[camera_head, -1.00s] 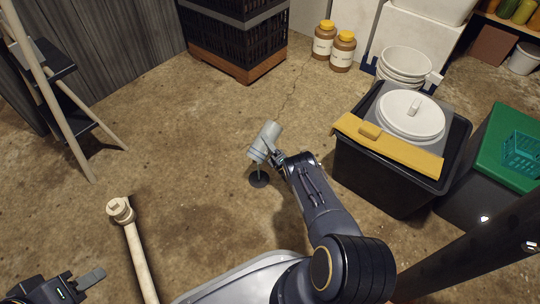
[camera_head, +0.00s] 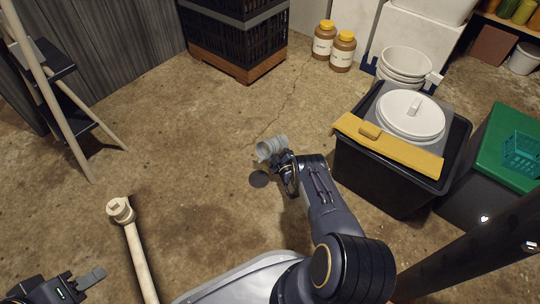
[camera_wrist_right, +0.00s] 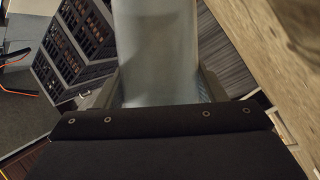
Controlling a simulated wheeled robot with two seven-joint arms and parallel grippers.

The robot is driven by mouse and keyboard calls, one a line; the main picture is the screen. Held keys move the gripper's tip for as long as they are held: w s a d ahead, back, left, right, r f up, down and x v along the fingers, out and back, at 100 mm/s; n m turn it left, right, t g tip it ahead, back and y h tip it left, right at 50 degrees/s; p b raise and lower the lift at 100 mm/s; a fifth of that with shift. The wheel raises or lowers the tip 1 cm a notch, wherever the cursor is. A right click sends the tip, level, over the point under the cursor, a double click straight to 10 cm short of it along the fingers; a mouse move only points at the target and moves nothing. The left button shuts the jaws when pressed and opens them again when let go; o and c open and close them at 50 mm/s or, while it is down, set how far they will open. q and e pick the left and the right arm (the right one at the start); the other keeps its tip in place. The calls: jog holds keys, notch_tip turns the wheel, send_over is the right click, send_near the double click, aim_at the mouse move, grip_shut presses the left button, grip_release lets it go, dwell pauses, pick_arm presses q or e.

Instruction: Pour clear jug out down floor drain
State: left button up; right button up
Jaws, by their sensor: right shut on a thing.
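The clear jug (camera_head: 272,148) is tilted almost onto its side, with its mouth facing left, above the floor. My right gripper (camera_head: 283,158) is shut on it. In the right wrist view the jug (camera_wrist_right: 157,55) fills the space between the fingers. No stream shows between the jug and the drain. The jug's contents cannot be made out. My left gripper (camera_head: 82,287) is at the lower left, away from the jug, partly cut by the frame.
A black bin (camera_head: 378,180) with a yellow board (camera_head: 390,147) and a white lidded pail (camera_head: 412,116) stands at right. Two brown jars (camera_head: 333,47) and a black crate (camera_head: 236,40) stand at the back. Floor around the drain is clear.

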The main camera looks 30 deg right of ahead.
jog(key=shift+a+r, duration=0.1)
jog(key=m, duration=0.1)
jog(key=a+m+g+p, duration=0.1)
jog(key=f+m+g, duration=0.1)
jog(key=m, duration=0.1)
jog(key=shift+s+a+f+p, duration=0.1)
jog(key=shift+s+a+p, duration=0.2)
jog(key=shift+s+p, duration=0.1)
jog(key=a+f+m+g+y, duration=0.1)
jog(key=m, duration=0.1)
jog(key=s+a+f+m+g+b, duration=0.1)
jog(key=m+g, duration=0.1)
jog(key=shift+f+y+b, duration=0.3)
jog(key=shift+y, duration=0.1)
jog(key=shift+s+a+f+m+g, duration=0.1)
jog(key=shift+a+m+g, duration=0.1)
jog(key=shift+m+g, duration=0.1)
jog(key=shift+a+y, duration=0.1)
jog(key=shift+y, duration=0.2)
